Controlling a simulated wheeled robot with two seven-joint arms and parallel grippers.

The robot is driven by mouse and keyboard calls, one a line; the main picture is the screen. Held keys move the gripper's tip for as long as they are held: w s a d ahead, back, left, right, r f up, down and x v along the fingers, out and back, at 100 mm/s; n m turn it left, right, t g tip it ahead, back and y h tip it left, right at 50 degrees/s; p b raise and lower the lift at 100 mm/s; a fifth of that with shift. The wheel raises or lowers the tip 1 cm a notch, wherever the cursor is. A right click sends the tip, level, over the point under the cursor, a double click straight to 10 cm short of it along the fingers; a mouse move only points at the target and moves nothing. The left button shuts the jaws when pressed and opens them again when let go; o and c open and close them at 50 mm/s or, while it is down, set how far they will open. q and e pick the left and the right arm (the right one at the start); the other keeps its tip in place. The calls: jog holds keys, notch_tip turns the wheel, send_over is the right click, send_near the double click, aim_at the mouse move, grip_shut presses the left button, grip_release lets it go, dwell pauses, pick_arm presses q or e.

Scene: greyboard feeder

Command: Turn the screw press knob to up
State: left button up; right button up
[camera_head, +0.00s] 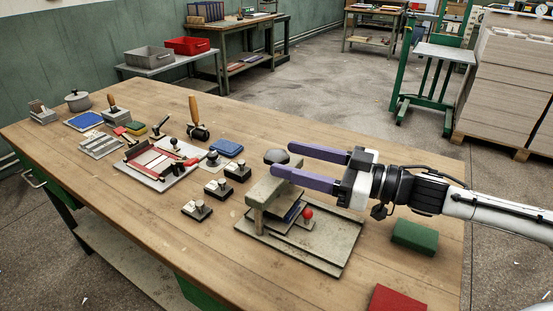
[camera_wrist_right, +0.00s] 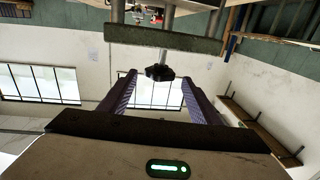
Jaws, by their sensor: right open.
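The screw press (camera_head: 272,195) is a beige-grey frame on a flat base plate (camera_head: 318,246) at the right of the table. Its dark round knob (camera_head: 276,156) sits on top. My right gripper (camera_head: 284,159) comes in from the right with two purple fingers spread, their tips close beside the knob. In the right wrist view the dark knob (camera_wrist_right: 160,72) shows in the gap between the open fingers, with clear space on each side. I cannot tell whether it is inside the tips or just beyond them. My left gripper is not in view.
A red ball (camera_head: 307,213) stands on the press's right side. Several small stamp-like blocks (camera_head: 217,189) and a red-railed tray (camera_head: 160,162) lie to the left. A green block (camera_head: 415,236) and a red block (camera_head: 397,299) lie below my right arm.

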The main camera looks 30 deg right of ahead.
aim_at(288, 158)
jog(key=shift+x, duration=2.05)
jog(key=c, duration=1.1)
